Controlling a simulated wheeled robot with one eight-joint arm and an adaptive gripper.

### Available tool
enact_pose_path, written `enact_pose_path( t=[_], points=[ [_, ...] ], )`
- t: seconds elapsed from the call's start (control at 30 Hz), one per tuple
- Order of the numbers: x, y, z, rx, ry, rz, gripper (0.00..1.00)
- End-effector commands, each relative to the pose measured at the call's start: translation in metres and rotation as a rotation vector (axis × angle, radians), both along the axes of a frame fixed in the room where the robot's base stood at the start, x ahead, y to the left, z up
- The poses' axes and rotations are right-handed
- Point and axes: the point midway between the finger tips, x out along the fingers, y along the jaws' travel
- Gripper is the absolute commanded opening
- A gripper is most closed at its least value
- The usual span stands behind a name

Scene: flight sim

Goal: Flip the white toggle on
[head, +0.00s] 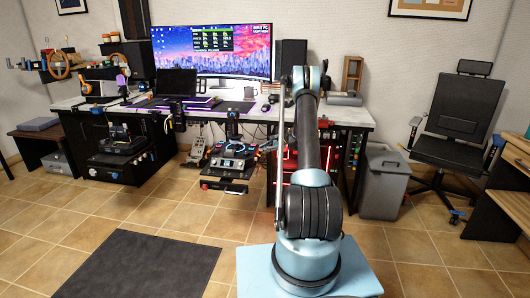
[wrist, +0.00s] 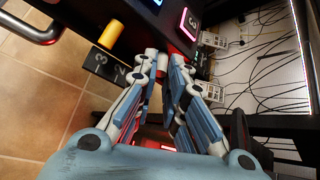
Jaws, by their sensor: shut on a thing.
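My gripper (wrist: 164,66) reaches up the middle of the wrist view, its two blue-grey fingers angled in toward each other with the tips close. A small pale piece (wrist: 162,62) shows between the fingertips. It looks like the white toggle, and the fingers are shut on it. Its lever position cannot be made out, as the fingers hide most of it. In the head view my own arm hides the gripper and the toggle.
In the wrist view, a yellow cylinder (wrist: 111,36) and a black numbered plate (wrist: 107,66) are left of the fingertips. A pink-lit button (wrist: 188,23) is above right. Loose cables (wrist: 262,60) hang at right. In the head view, a grey bin (head: 385,185) stands right of my arm.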

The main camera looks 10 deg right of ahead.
Motion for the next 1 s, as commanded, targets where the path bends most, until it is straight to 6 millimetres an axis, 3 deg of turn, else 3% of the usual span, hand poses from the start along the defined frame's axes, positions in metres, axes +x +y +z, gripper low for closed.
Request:
enact_pose_path(
  t=[0.13, 0.2, 0.27, 0.67, 1.0],
  points=[
    [0.000, 0.002, 0.000, 0.001, 0.000, 0.002, 0.00],
    [0.000, 0.002, 0.000, 0.001, 0.000, 0.002, 0.23],
    [0.000, 0.002, 0.000, 0.001, 0.000, 0.002, 0.32],
    [-0.002, -0.002, 0.002, 0.001, -0.001, 0.000, 0.32],
    [-0.028, -0.039, 0.031, 0.002, 0.000, -0.002, 0.32]
  ],
)
